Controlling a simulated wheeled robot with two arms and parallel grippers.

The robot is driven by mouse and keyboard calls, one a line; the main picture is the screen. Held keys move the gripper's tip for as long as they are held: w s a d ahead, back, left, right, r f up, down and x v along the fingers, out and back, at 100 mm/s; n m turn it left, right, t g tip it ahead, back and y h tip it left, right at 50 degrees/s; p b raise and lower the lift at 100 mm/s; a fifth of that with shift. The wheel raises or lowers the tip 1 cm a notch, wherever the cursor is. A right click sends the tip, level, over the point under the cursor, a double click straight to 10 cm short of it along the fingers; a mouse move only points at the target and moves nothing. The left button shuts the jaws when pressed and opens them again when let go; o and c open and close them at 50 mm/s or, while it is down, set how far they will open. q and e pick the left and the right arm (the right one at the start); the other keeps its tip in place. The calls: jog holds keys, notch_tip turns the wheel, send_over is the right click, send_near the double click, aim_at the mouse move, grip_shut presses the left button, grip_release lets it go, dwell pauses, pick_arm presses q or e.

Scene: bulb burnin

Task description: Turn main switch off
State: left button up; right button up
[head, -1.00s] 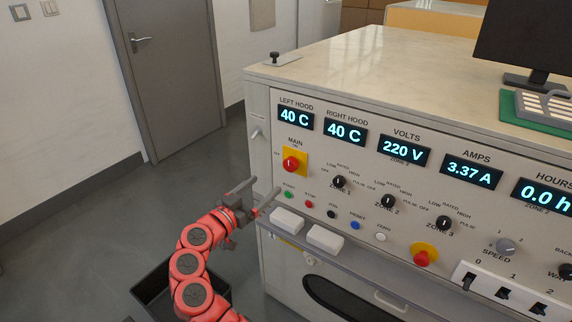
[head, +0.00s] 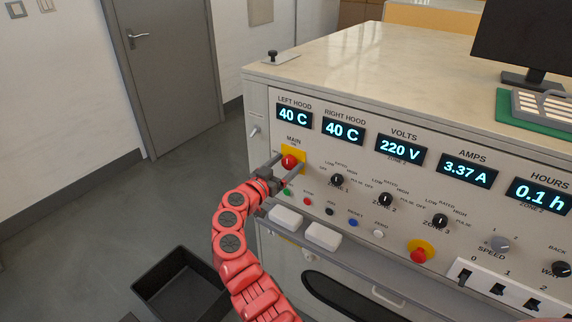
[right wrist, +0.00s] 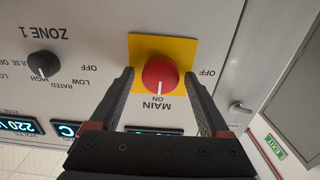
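The main switch is a red round knob (head: 289,162) on a yellow plate (head: 299,154) at the upper left of the panel. It also shows in the right wrist view (right wrist: 160,73), where its white mark points at the ON label and OFF is printed to one side. My right gripper (head: 287,166) is at the switch. Its two fingers are apart, one on each side of the knob, with gaps visible in the right wrist view (right wrist: 160,85). I cannot tell whether a fingertip touches the plate. My left gripper is not in view.
Zone knobs (head: 337,180), small coloured buttons and a second red button (head: 419,255) are on the same panel. White blocks (head: 286,217) sit on the ledge below. A black bin (head: 178,290) stands on the floor to the left. The displays are lit.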

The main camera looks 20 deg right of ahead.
grip_shut()
